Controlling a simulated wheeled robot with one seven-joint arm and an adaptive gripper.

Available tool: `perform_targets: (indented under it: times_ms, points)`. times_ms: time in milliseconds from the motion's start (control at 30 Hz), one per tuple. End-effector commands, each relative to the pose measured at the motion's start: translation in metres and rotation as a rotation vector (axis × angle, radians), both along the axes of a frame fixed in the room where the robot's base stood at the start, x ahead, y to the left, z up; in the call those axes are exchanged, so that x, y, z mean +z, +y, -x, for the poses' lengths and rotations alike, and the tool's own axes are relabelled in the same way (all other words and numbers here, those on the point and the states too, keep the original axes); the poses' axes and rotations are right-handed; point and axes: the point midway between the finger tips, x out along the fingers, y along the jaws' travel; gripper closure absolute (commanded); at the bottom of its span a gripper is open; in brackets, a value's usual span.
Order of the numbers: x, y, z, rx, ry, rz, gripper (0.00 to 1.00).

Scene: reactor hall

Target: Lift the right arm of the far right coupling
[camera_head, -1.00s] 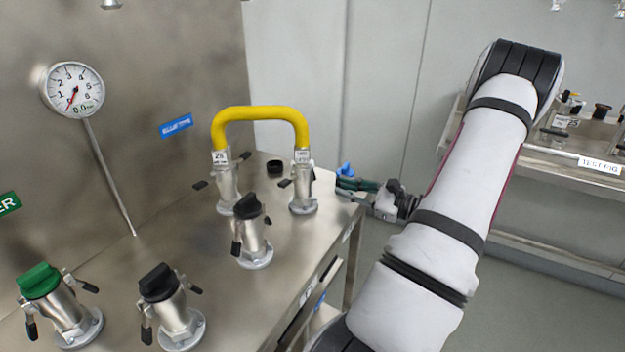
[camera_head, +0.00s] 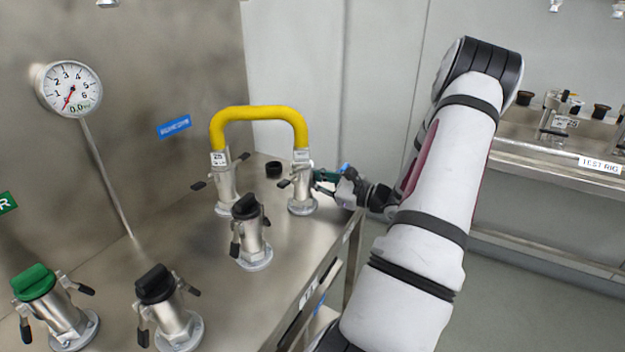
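The far right coupling (camera_head: 302,194) is a silver cam-lock fitting standing upright on the steel bench. The right end of a yellow hose (camera_head: 258,113) goes into its top. Its black left arm (camera_head: 283,184) sticks out low to the left. Its right arm is hidden by or blends with my gripper. My gripper (camera_head: 322,181) comes in from the right, with its dark green fingertips right at the coupling's right side. I cannot tell whether the fingers touch or hold the arm.
Another coupling (camera_head: 226,190) holds the hose's left end. A black-capped coupling (camera_head: 251,240) stands in front. A loose black cap (camera_head: 274,169) lies behind. The steel bench (camera_head: 205,265) ends right beside my gripper. A test rig shelf (camera_head: 545,158) stands at right.

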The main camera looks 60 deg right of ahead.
Motion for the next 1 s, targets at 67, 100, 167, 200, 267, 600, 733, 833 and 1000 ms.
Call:
perform_targets:
  times_ms: [67,100,167,200,267,600,733,833,1000]
  points:
    - [0.000,0.000,0.000,0.000,0.000,0.000,1.00]
    - [0.000,0.000,0.000,0.000,0.000,0.000,1.00]
    - [0.000,0.000,0.000,0.000,0.000,0.000,1.00]
    - [0.000,0.000,0.000,0.000,0.000,0.000,1.00]
    - [0.000,0.000,0.000,0.000,0.000,0.001,1.00]
    - [0.001,-0.005,0.000,0.001,-0.007,0.096,1.00]
    - [0.003,-0.010,-0.001,0.001,-0.014,0.187,1.00]
    - [0.006,-0.014,-0.002,0.001,-0.020,0.275,1.00]
    - [0.012,-0.021,-0.002,0.001,-0.034,0.436,1.00]
